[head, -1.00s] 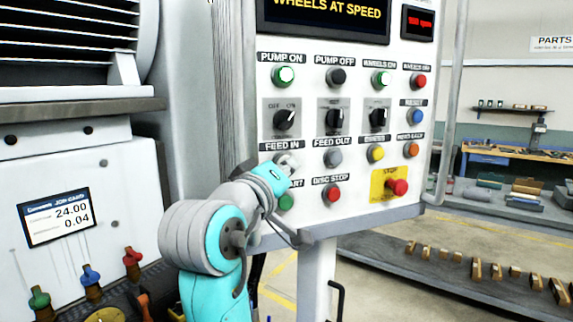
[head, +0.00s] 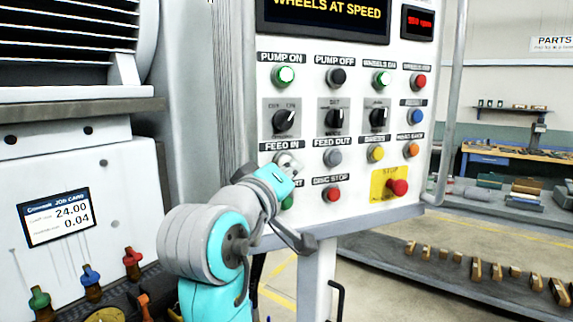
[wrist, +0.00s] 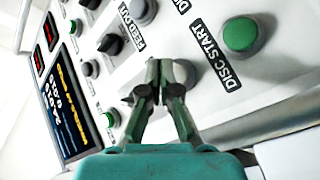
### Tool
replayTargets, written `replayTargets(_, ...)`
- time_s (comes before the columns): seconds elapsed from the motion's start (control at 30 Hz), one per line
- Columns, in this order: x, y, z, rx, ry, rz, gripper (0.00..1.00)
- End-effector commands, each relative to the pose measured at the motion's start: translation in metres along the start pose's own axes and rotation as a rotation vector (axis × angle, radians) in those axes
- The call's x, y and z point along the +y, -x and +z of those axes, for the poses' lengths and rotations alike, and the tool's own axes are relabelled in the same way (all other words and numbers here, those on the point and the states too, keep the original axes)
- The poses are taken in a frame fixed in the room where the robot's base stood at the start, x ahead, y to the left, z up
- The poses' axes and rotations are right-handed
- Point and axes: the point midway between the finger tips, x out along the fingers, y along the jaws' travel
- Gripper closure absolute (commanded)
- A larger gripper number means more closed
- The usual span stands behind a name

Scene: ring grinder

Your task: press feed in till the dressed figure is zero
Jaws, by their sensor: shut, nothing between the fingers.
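The control panel (head: 353,240) stands in front of me. The FEED IN label (head: 282,145) is in its lower left part. My gripper (head: 287,164) is just below that label and largely covers the button there. In the wrist view, my gripper (wrist: 158,70) is shut and empty, its tips in front of a grey button (wrist: 184,72). I cannot tell whether the tips touch it. The panel screen (head: 322,12) reads WHEELS AT SPEED; its top is cut off. It also shows in the wrist view (wrist: 70,100), with figures too slanted to read surely.
The green DISC START button (wrist: 240,34) is close beside my gripper. The FEED OUT button (head: 332,157) and the red DISC STOP button (head: 332,194) are to the right. A red stop button (head: 397,187) sits on a yellow plate. A job card (head: 58,217) reads 24.00 and 0.04.

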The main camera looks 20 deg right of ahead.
Motion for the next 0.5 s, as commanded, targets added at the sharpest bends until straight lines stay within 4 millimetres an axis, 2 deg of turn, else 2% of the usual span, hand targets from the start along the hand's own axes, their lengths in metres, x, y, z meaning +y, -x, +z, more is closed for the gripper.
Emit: replayTargets(0.5, 0.0056, 0.0076, 0.0057, 0.0, 0.0, 0.001, 1.0)
